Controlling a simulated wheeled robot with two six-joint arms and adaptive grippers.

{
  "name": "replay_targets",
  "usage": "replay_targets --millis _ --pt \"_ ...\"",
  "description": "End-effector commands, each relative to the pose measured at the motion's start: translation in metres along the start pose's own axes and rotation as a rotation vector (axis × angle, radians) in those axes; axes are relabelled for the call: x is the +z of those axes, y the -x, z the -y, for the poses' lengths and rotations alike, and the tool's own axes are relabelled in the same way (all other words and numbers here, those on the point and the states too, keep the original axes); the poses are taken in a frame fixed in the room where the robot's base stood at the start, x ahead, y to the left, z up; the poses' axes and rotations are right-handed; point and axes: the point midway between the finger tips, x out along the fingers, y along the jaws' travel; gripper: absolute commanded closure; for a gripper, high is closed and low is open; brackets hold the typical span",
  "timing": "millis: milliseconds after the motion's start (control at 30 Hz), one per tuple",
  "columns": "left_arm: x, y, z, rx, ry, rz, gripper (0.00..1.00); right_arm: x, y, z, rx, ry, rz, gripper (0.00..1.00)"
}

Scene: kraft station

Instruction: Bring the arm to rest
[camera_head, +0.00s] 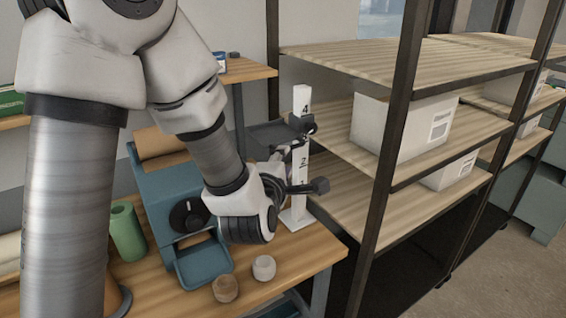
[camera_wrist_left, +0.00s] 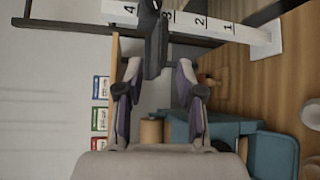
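My left arm reaches over the bench from the left in the head view. Its gripper (camera_head: 304,160) is beside a white upright post (camera_head: 302,170) marked with numbers. In the left wrist view the gripper (camera_wrist_left: 158,72) is open, with its two fingers well apart. My right gripper is not in view.
A blue machine (camera_head: 160,195) with a dark knob and front tray stands on the wooden bench (camera_head: 322,247) below the arm. A green cylinder (camera_head: 127,232) and two small round pieces (camera_head: 225,289) stand nearby. A shelf rack with white boxes (camera_head: 425,125) is on the right.

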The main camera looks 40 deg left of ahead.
Motion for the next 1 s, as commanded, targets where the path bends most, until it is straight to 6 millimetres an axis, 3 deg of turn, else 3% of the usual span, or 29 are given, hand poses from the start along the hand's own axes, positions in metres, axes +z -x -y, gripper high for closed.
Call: replay_targets --millis 433,567,667,767,800,867,1000 --pt "0.0 -0.001 0.001 -0.001 0.0 0.0 0.63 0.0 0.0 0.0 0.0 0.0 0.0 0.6" --pt "-0.004 -0.005 0.03 -0.05 -0.021 -0.01 0.63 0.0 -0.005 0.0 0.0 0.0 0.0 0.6" --pt "-0.014 -0.009 0.094 -0.157 -0.075 -0.029 0.63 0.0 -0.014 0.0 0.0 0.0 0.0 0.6" --pt "-0.028 -0.005 0.182 -0.311 -0.155 -0.041 0.63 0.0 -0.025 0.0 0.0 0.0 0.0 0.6" --pt "-0.033 0.0 0.218 -0.381 -0.189 -0.037 0.63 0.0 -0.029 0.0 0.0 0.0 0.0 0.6" --pt "-0.041 0.012 0.271 -0.493 -0.268 -0.017 0.63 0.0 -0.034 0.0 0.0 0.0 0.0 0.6" --pt "-0.062 0.059 0.384 -0.77 -0.534 0.1 0.63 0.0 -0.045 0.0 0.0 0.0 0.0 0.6"
